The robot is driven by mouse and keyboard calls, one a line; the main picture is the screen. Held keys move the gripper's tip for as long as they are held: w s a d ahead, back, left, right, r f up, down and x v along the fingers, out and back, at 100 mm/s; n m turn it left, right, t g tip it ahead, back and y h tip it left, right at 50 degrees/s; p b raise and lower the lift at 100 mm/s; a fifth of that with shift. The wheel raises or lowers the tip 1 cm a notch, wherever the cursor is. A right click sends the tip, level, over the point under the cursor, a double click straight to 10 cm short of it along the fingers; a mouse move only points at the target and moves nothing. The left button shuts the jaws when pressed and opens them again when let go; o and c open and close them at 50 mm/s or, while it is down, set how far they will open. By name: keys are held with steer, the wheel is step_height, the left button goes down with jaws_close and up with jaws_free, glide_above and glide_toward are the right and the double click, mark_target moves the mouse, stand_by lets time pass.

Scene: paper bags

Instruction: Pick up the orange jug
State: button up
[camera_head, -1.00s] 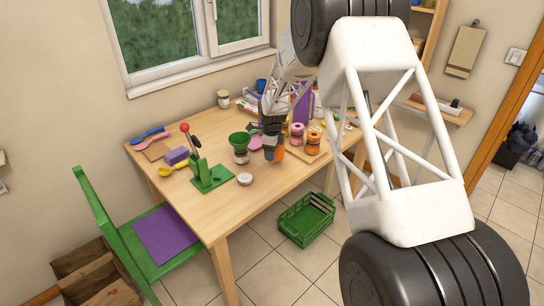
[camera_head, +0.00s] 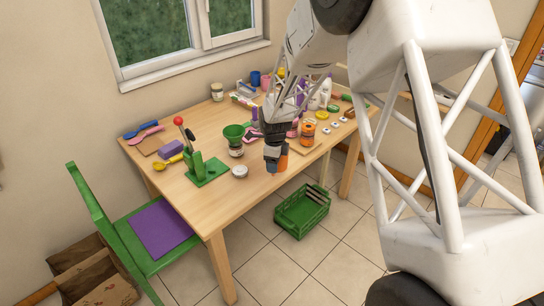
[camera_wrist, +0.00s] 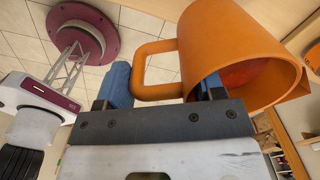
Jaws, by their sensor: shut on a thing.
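The orange jug (camera_wrist: 240,50) fills the upper right of the wrist view, its open mouth tilted toward the camera and its inside reddish. My gripper (camera_wrist: 165,88) is shut on it, with the looped handle (camera_wrist: 150,50) between the blue fingers. In the head view, my gripper (camera_head: 273,163) points down near the front edge of the table. A small part of the jug (camera_head: 284,163) shows beside it, the rest hidden behind the gripper. I cannot tell how far the jug is above the tabletop.
The wooden table (camera_head: 225,205) carries a green stand with a red knob (camera_head: 193,165), a jar with a green funnel (camera_head: 235,138) and an orange jar (camera_head: 307,134). A green crate (camera_head: 302,211) is on the floor, and a green chair (camera_head: 122,245) stands at left.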

steer(key=shift+s+d+r, duration=0.1)
steer(key=shift+s+d, duration=0.05)
steer(key=shift+s, duration=0.45)
steer(key=shift+s+d, duration=0.15)
steer(key=shift+s, duration=0.4)
steer(key=w+a+r, duration=0.1)
steer(key=a+r, duration=1.1)
steer(key=a, duration=0.1)
steer(key=shift+a+r, duration=0.15)
steer(key=shift+r, duration=0.25)
steer(key=w+d+f+n, duration=0.3)
steer(key=w+d+n, duration=1)
steer(key=w+n, duration=0.3)
steer(key=shift+d+n, duration=0.35)
steer(key=shift+n, duration=0.65)
steer(key=shift+r, duration=0.1)
